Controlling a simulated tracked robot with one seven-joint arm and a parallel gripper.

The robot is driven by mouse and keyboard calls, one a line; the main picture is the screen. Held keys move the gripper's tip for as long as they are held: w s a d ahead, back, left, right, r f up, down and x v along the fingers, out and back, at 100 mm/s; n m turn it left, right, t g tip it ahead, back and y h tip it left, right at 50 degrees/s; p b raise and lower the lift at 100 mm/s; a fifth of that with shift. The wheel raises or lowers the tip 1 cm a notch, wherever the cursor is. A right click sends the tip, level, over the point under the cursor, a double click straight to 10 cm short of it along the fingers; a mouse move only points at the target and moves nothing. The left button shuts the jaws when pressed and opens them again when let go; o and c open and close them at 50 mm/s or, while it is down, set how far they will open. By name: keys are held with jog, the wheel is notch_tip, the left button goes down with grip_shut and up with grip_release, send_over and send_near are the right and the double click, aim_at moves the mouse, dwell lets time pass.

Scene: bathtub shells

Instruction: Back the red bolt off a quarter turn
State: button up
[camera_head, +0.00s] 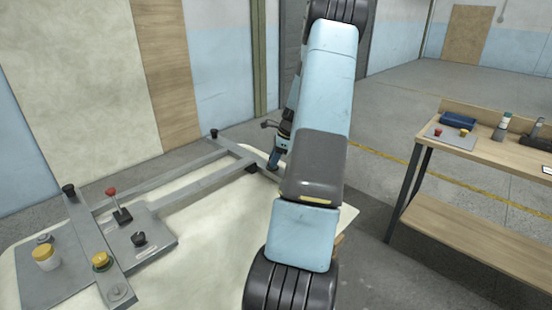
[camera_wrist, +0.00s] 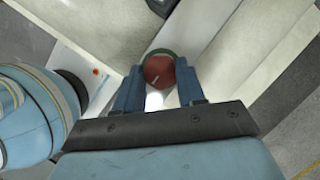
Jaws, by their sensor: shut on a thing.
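In the wrist view the red bolt (camera_wrist: 159,72) has a round head with a short pale line on it. A dark green ring shows around its far side. My gripper (camera_wrist: 160,82) has one blue finger on each side of the head and is shut on it. The pale line is slightly tilted from the finger direction. In the head view my gripper (camera_head: 274,164) reaches down to the far right end of the grey frame (camera_head: 205,182). The bolt cannot be made out there.
Black caps (camera_head: 214,133) top the frame's corners. A wooden workbench (camera_head: 490,150) with small items stands at right, with floor between.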

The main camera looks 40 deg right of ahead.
jog(key=shift+c, duration=1.4)
jog(key=shift+o, duration=0.2)
jog(key=shift+w+d+r, duration=0.1)
jog(key=shift+d, duration=0.25)
jog(key=shift+a, duration=0.1)
jog(key=shift+c, duration=0.4)
jog(key=shift+w+n+g, duration=0.15)
jog(key=shift+n+g, duration=0.55)
jog(key=shift+n, duration=1.2)
jog(key=n, duration=0.2)
jog(key=n+g, duration=0.1)
jog(key=n, duration=0.1)
jog(key=shift+w+n+g+y, duration=0.2)
jog(key=shift+n+g+y, duration=0.1)
jog(key=shift+y, duration=0.1)
jog(key=n+g, duration=0.1)
jog(key=n, duration=0.3)
jog(key=shift+w+a+g, duration=0.1)
jog(key=shift+w+g, duration=0.05)
jog(key=shift+g, duration=0.25)
jog(key=n+g+h, duration=0.1)
jog(key=n, duration=0.4)
jog(key=shift+w+a, duration=0.15)
jog(key=shift+n+g+h, duration=0.3)
jog(key=shift+n, duration=0.1)
